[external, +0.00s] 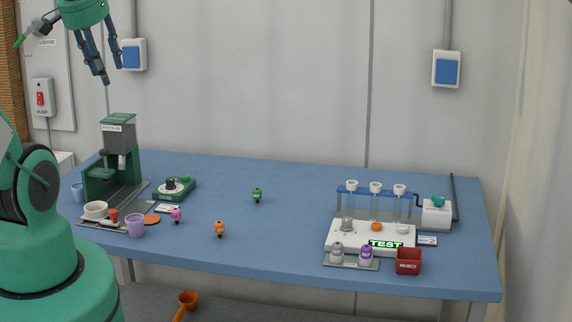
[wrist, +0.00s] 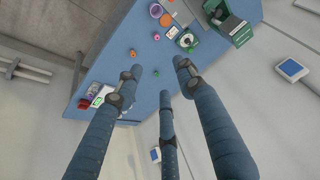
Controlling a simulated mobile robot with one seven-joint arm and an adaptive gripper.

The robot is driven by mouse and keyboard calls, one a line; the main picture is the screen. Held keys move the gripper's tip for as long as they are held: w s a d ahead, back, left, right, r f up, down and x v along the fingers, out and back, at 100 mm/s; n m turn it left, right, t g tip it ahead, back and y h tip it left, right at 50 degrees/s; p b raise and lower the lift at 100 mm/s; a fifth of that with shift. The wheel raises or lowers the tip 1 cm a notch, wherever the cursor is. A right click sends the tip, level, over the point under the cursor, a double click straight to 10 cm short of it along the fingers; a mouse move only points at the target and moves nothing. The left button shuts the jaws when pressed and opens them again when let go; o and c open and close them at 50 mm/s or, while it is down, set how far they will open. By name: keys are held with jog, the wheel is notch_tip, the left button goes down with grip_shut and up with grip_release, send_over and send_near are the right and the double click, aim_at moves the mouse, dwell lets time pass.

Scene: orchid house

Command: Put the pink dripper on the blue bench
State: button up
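The pink dripper (external: 176,215) is a small knobbed piece standing on the blue bench (external: 290,225), left of the middle, between a purple cup and an orange dripper. It also shows in the wrist view (wrist: 156,36), beyond the fingertips. The blue bench fills much of the upper wrist view (wrist: 150,60). My gripper (external: 108,72) is raised high above the back left of the bench, well away from the pink dripper. Its blue fingers are spread apart with nothing between them, as the wrist view (wrist: 158,74) also shows.
A green machine (external: 120,155) stands tall at the back left. Near the pink dripper are the purple cup (external: 135,229), an orange disc (external: 152,219) and the orange dripper (external: 219,229). A green dripper (external: 257,195) stands mid-bench. A test-tube rack (external: 375,192) stands right; the bench centre is mostly clear.

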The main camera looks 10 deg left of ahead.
jog(key=s, duration=0.1)
jog(key=s+r+n, duration=0.1)
jog(key=s, duration=0.1)
jog(key=shift+s+a+t, duration=0.1)
jog(key=shift+s+t, duration=0.05)
jog(key=shift+t, duration=0.15)
jog(key=shift+f+b, duration=0.65)
jog(key=shift+b, duration=0.05)
dwell(0.9)
